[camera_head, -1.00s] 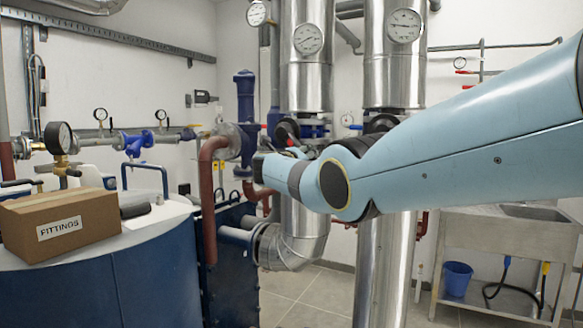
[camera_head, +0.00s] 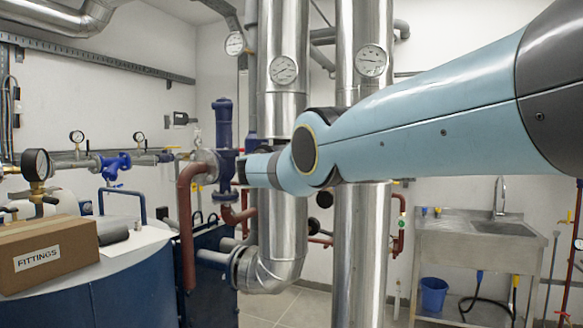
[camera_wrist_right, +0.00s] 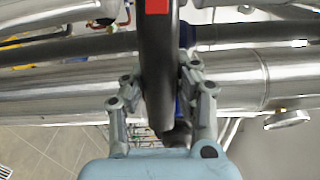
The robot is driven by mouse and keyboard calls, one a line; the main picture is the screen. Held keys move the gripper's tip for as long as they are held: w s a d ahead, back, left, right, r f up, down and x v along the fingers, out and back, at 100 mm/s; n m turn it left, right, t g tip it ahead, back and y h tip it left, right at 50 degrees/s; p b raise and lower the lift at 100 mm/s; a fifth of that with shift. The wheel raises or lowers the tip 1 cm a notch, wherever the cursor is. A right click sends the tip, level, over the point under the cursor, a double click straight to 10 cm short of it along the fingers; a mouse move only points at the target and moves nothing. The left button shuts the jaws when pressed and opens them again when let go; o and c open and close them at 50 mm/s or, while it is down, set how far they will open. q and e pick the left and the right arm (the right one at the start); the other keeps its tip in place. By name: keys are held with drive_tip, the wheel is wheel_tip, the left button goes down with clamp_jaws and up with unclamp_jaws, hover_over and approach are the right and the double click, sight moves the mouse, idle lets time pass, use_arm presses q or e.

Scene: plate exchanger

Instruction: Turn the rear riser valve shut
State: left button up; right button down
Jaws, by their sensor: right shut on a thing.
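In the right wrist view my right gripper (camera_wrist_right: 160,88) is shut on a dark handwheel rim (camera_wrist_right: 157,60). One finger is on each side of the rim, and a red patch shows on the rim at the top edge. In the head view my right arm reaches across from the right, and its wrist end covers the place where the gripper holds. Two silver risers (camera_head: 282,30) (camera_head: 360,110) stand behind the arm. The arm hides their valves, so I cannot tell in this view which riser the held wheel belongs to. My left gripper is not in view.
A FITTINGS box (camera_head: 45,258) sits on a blue-sided tank (camera_head: 130,285) at the left. Red-brown pipe (camera_head: 186,230) and a blue pump-like fitting (camera_head: 224,140) stand left of the risers. A sink unit (camera_head: 445,240) and blue bucket (camera_head: 433,295) are at the right.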

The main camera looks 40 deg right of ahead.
drive_tip(key=shift+w+r+n+p, duration=0.1)
drive_tip(key=shift+r+n+p, duration=0.25)
drive_tip(key=shift+r, duration=0.35)
drive_tip(key=c, duration=1)
unclamp_jaws()
drive_tip(key=shift+a, duration=0.1)
drive_tip(key=shift+o, duration=0.2)
drive_tip(key=shift+f, duration=0.15)
